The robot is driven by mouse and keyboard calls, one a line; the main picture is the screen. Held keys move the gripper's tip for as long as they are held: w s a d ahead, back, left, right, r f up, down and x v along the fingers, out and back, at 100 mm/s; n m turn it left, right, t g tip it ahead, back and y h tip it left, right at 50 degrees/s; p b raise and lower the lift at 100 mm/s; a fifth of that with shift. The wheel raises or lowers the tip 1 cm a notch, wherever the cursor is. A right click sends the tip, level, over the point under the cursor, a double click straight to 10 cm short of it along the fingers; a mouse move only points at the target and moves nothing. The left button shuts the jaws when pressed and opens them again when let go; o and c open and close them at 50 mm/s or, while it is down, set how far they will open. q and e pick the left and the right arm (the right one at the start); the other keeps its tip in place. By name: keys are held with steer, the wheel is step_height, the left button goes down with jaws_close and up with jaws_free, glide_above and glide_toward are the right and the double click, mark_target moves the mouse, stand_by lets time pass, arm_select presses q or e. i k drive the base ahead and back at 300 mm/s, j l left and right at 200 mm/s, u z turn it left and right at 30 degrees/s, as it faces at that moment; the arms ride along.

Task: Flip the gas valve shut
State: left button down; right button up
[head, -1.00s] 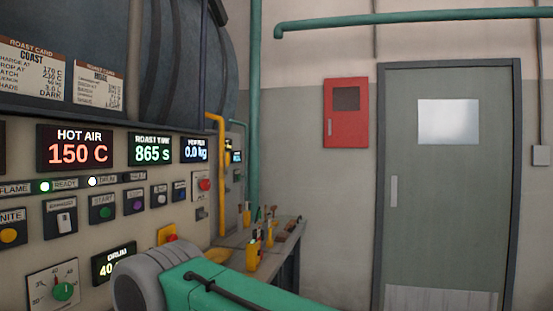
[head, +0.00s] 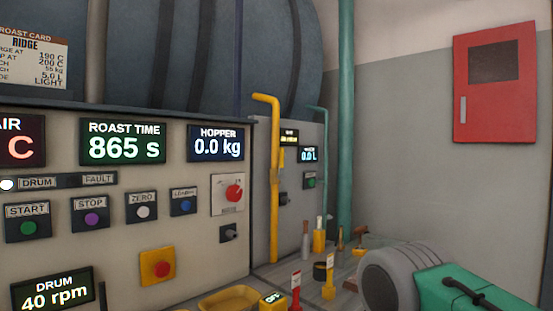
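A yellow pipe (head: 274,215) stands upright at the right end of the control panel, bent to the left at its top. A darker fitting (head: 274,177) sits partway up it, with a small yellow piece (head: 282,156) beside it. These may be the gas valve and its handle, but they are too small to tell, and I cannot tell how the handle is set. A grey and green link of one of my arms shows at the lower right. Neither gripper is in view.
The control panel (head: 190,257) with displays, buttons and a red knob (head: 234,193) fills the left. A bench (head: 262,272) holds several upright tools and a yellow tray (head: 229,300). A green pipe (head: 346,130) and a red wall box (head: 495,85) stand beyond.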

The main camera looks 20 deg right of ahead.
mark_target(282, 158)
steer(key=i+l, duration=0.1)
steer(key=l, duration=0.3)
steer(key=i+l, duration=0.1)
steer(key=l, duration=0.25)
steer(key=i+l, duration=0.1)
steer(key=l, duration=0.3)
steer(key=i+l, duration=0.1)
steer(key=l, duration=0.25)
